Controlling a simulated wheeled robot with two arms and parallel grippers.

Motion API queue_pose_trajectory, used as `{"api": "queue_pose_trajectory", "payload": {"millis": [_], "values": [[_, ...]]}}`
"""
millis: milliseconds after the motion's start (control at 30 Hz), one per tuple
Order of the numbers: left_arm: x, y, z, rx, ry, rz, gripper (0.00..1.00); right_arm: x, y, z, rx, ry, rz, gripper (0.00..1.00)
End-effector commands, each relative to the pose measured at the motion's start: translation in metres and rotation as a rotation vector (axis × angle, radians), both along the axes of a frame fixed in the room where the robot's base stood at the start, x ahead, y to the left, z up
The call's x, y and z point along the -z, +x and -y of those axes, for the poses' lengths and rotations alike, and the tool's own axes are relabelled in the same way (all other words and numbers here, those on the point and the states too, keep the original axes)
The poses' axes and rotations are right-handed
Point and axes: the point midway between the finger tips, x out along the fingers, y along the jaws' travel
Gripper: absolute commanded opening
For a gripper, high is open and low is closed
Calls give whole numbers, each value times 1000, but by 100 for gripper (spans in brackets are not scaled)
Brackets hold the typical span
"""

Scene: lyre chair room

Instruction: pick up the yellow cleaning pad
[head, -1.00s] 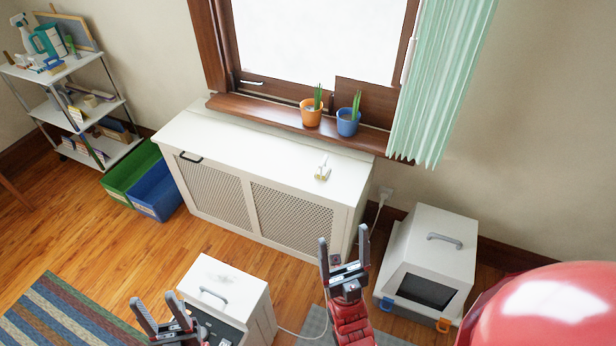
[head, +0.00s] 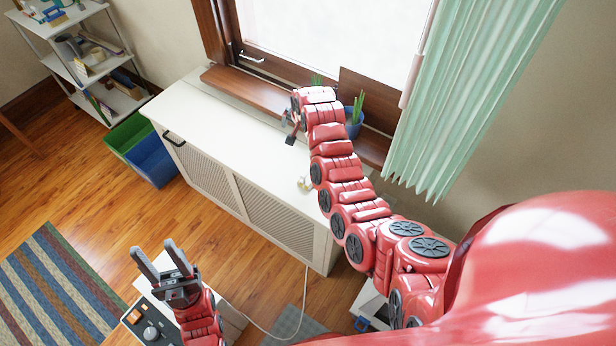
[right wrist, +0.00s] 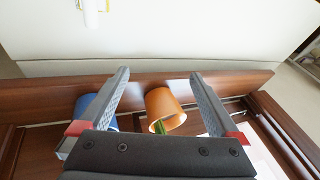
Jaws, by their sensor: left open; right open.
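A small white and yellow item, which may be the yellow cleaning pad (head: 305,184), lies on the white radiator cover (head: 225,130), partly beside my right arm. In the right wrist view, part of a white item with a yellow edge (right wrist: 95,5) shows at the top edge, cut off. My right gripper (head: 287,130) is over the cover near the window sill, apart from the item; its open, empty fingers (right wrist: 160,77) show in the right wrist view. My left gripper (head: 154,247) is open and empty, low in front of the cover.
An orange pot (right wrist: 165,110) and a blue pot (head: 352,125) stand on the wooden window sill (head: 225,82). A green curtain (head: 450,110) hangs at the right. Green and blue bins (head: 153,165) and a shelf (head: 75,70) stand left. Much of the cover top is bare.

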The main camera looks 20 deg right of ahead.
Motion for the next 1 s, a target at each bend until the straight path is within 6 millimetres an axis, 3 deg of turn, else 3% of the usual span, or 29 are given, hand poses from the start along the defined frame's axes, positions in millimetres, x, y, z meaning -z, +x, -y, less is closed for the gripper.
{"api": "queue_pose_trajectory", "payload": {"millis": [200,367,700,833,1000], "values": [[-2,0,0,0,0,0,50,-31,-61,9,69,2,-346,98],[3,0,0,0,0,0,50,-33,-81,11,92,-3,-442,98],[65,0,0,0,0,0,50,44,-84,10,94,-5,-450,98],[85,0,0,0,0,0,50,66,-83,10,94,-5,-448,98],[75,0,0,0,0,1,50,78,-84,11,94,-4,-450,98]]}}
